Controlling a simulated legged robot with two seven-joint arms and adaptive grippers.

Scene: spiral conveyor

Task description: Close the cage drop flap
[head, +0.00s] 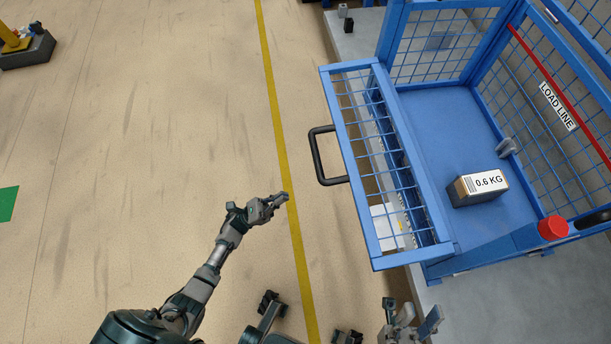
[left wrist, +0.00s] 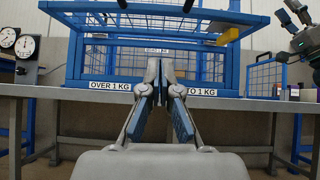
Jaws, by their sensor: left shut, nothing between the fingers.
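The cage drop flap (head: 385,165) is a blue framed mesh panel on the near side of the blue cage (head: 450,110). It hangs out from the cage, tilted outward, with its black handle (head: 325,157) toward the aisle. In the left wrist view the flap (left wrist: 150,17) juts toward me near the top edge. My left gripper (head: 277,200) is shut and empty, left of and below the handle, touching nothing. Its closed fingers also show in the left wrist view (left wrist: 160,75). My right gripper (head: 411,312) is at the bottom edge, its fingers apart, below the flap's near corner.
A box marked 0.6 KG (head: 478,186) lies on the cage floor. A red button (head: 553,228) is by the cage's near corner. Dial gauges (left wrist: 17,42) stand left on the grey bench (left wrist: 245,103). Open floor with a yellow line (head: 270,85) lies left of the cage.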

